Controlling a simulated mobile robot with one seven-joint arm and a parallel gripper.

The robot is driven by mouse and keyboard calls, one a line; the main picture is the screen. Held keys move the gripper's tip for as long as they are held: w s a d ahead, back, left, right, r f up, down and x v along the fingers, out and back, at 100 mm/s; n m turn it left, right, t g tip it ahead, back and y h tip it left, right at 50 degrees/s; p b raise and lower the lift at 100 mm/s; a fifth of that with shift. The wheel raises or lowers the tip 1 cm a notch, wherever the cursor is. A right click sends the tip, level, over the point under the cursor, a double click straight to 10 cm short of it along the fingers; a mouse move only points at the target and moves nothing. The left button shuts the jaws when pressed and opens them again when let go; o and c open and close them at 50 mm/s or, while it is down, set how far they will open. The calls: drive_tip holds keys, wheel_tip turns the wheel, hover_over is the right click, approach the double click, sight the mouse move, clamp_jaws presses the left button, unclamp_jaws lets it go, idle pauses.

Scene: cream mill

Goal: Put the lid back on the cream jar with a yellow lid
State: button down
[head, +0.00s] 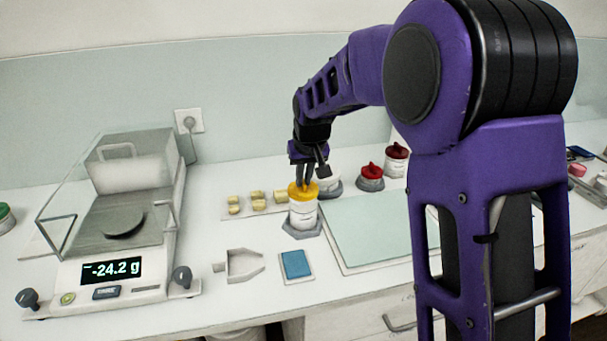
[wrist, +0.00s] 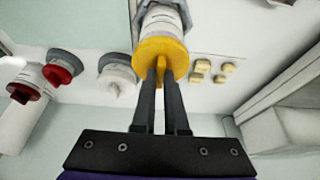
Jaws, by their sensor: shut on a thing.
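The cream jar (head: 303,214) is white and stands upright on a grey base (head: 303,231) near the middle of the counter. The yellow lid (head: 302,190) is at the top of the jar; in the wrist view the lid (wrist: 159,50) also lies against the jar's mouth end, with the white jar (wrist: 166,16) beyond it. I cannot tell whether it is fully seated. My gripper (head: 303,181) points down from above. Its two fingers (wrist: 161,72) are shut on the lid's raised yellow grip.
A balance (head: 125,235) reading -24.2 g stands at left. Several yellow pieces (head: 257,200) lie behind the jar. A blue pad (head: 296,264) and a metal holder (head: 243,264) lie in front. Red-lidded jars (head: 370,172) (head: 397,158) stand behind right; a pale green mat (head: 375,225) lies right.

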drive_tip(key=shift+f+b, duration=0.3)
drive_tip(key=shift+f, duration=0.45)
drive_tip(key=shift+f+b, duration=0.45)
drive_tip(key=shift+f, duration=0.2)
idle(1.6)
drive_tip(key=shift+c, duration=1.9)
unclamp_jaws()
drive_tip(key=shift+r, duration=0.15)
drive_tip(key=shift+r+p, duration=1.65)
drive_tip(key=shift+r, duration=0.55)
